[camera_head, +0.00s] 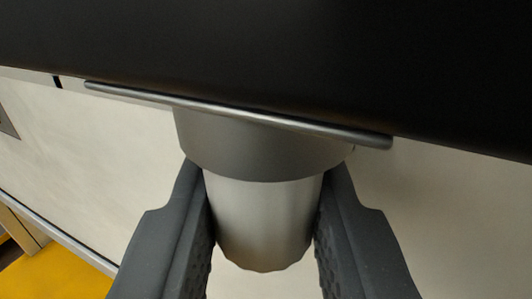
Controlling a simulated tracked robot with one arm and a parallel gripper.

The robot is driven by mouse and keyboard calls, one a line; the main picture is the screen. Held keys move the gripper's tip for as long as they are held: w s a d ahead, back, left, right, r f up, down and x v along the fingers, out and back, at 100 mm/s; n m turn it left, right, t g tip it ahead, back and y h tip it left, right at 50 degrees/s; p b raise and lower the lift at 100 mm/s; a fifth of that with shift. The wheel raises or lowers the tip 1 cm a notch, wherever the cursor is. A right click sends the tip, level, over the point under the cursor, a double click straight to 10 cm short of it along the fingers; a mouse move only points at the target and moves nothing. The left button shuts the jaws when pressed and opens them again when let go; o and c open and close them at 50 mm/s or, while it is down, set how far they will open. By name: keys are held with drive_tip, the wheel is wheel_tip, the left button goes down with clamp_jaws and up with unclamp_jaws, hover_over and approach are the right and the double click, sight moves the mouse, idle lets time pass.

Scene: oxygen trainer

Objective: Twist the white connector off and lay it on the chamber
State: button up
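The white connector (262,222) is a pale, shaded cylinder in the lower middle of the head view. It sticks out below a wider grey collar (258,143). My gripper (265,190) has one dark finger on each side of the connector. Both fingers lie flush against its sides with no visible gap, so the gripper appears shut on it. The fingertips reach up to the lower edge of the collar. The joint between connector and collar shows no gap. A large dark body (270,45) fills the top of the view; I cannot tell whether it is the chamber.
A thin metal bar (240,114) crosses in front of the collar, under the dark body. A pale panel (90,150) lies behind. A yellow surface (60,276) shows at lower left. The pale area at lower right looks clear.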

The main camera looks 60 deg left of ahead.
drive_tip(key=shift+a+f+t+b, duration=0.1)
drive_tip(key=shift+t+b, duration=0.2)
drive_tip(key=shift+b, duration=0.25)
clamp_jaws()
drive_tip(key=shift+m+h+b, duration=0.3)
drive_tip(key=shift+h+b, duration=0.1)
drive_tip(key=shift+b, duration=0.1)
drive_tip(key=m+t+h+b, duration=0.1)
drive_tip(key=b, duration=0.1)
drive_tip(key=shift+t+b, duration=0.3)
drive_tip(key=shift+t+b, duration=0.3)
drive_tip(key=shift+b, duration=0.15)
drive_tip(key=shift+m+t+h+b, duration=0.7)
drive_tip(key=shift+m+h+b, duration=0.3)
drive_tip(key=shift+b, duration=0.45)
drive_tip(key=shift+a+b, duration=0.1)
drive_tip(key=shift+b, duration=0.2)
drive_tip(key=shift+s+m+t+h+b, duration=0.15)
drive_tip(key=shift+m+t+h+b, duration=0.3)
drive_tip(key=shift+h+b, duration=0.2)
drive_tip(key=shift+a+r+m+t+h+p, duration=0.1)
drive_tip(key=shift+r+m+t+h+p, duration=0.1)
drive_tip(key=shift+m+t+h+p, duration=0.8)
drive_tip(key=shift+g+h, duration=0.25)
drive_tip(key=shift+h, duration=0.3)
